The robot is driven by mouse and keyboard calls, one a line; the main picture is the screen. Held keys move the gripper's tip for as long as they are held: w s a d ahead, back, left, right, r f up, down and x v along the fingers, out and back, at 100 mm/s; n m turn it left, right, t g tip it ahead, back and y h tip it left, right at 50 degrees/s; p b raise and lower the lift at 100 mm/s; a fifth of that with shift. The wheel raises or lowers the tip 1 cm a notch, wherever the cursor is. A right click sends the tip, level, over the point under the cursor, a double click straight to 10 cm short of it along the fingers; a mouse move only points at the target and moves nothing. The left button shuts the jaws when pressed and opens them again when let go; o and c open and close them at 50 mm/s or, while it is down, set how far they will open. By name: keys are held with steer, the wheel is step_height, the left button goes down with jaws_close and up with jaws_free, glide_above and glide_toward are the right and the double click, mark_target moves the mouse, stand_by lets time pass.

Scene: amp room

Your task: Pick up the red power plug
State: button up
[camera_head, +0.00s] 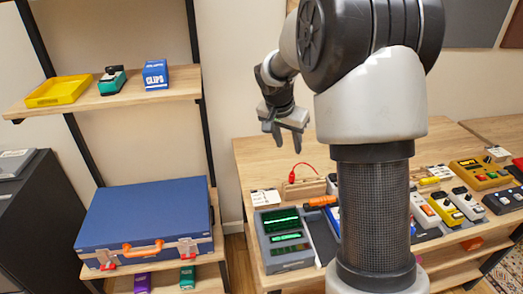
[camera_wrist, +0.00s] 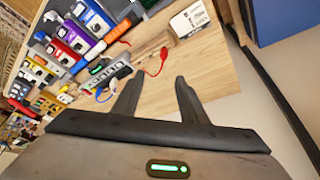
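A small red plug (camera_head: 292,178) with a thin red cable is on the wooden table, near its left part. It also shows in the wrist view (camera_wrist: 163,54), ahead of the fingertips, with its cable curving to the left. My gripper (camera_head: 287,139) is raised above the table's back left part, pointing down, apart from the plug. In the wrist view my gripper (camera_wrist: 158,76) is open, with nothing between its two fingers.
A dark device with green displays (camera_head: 284,238) and an orange-handled tool (camera_head: 320,201) are near the plug. Several colourful pedals (camera_head: 446,208) crowd the table's right. A blue case (camera_head: 145,222) lies on the left shelf. A white card (camera_head: 265,197) stands near the table's left edge.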

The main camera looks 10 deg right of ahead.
step_height(320, 180, down, 2)
steer(key=w, duration=0.2)
glide_above(292, 172)
steer(key=s+a, duration=0.1)
steer(key=s, duration=0.1)
step_height(292, 172, down, 10)
steer(key=shift+a+p+x, duration=0.15)
steer(key=shift+p+x, duration=0.1)
steer(key=shift+x, duration=1.3)
steer(key=shift+a+p+x, duration=0.1)
steer(key=shift+p+x, duration=0.15)
steer(key=shift+x, duration=1.35)
steer(key=shift+w, duration=0.1)
steer(key=shift+c, duration=0.4)
jaws_close()
